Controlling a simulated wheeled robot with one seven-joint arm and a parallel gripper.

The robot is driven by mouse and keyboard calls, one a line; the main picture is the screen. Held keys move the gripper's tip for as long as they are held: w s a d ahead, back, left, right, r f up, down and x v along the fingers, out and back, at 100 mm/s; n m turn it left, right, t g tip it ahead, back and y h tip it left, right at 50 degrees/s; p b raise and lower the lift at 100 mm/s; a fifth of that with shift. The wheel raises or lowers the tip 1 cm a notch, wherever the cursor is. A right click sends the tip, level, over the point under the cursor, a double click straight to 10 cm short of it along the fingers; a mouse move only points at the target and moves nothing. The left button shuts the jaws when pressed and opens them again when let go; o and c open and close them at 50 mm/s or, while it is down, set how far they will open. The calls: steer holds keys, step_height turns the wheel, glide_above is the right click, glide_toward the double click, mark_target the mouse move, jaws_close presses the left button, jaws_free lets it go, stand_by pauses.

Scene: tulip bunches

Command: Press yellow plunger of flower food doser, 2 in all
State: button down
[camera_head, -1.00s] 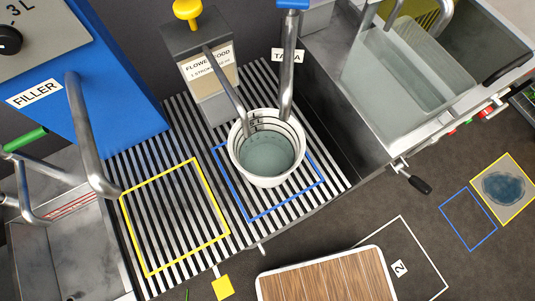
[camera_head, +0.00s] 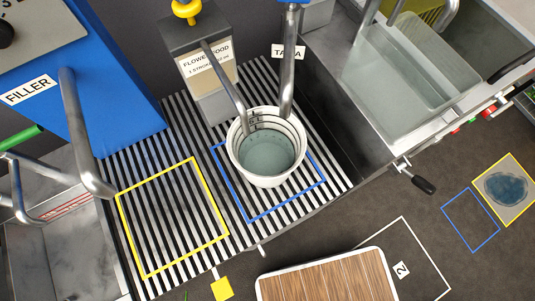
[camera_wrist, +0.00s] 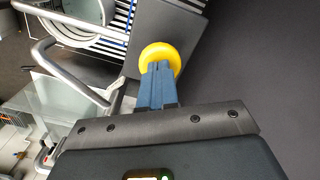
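The flower food doser (camera_head: 214,103) stands at the back of the striped rack, with a yellow plunger (camera_head: 186,9) on top and a bent spout. The plunger stands up above the doser's top. The spout reaches over a white bucket (camera_head: 236,160) with clear liquid. In the wrist view the yellow plunger (camera_wrist: 160,50) is just beyond the tips of my gripper (camera_wrist: 158,68). The blue fingers are together and overlap the plunger's near edge in the picture. I cannot tell whether they touch it. My gripper is not in the head view.
A blue filler (camera_head: 95,110) stands at left, and a tap pipe (camera_head: 290,65) rises behind the bucket. Yellow and blue outlines mark the rack (camera_head: 170,215). A water basin (camera_head: 400,80) is at right. A wooden board (camera_head: 325,275) is at the front.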

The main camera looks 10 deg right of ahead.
steer(key=shift+f+b, duration=0.55)
steer(key=shift+f, duration=0.5)
steer(key=shift+r+p, duration=1.95)
steer(key=shift+r, duration=1.9)
steer(key=shift+f+m+p, duration=0.5)
steer(key=shift+f+m, duration=0.3)
steer(key=shift+m, duration=0.7)
steer(key=shift+f+m+p, duration=0.45)
steer(key=shift+f+m, duration=0.35)
steer(key=shift+m, duration=0.7)
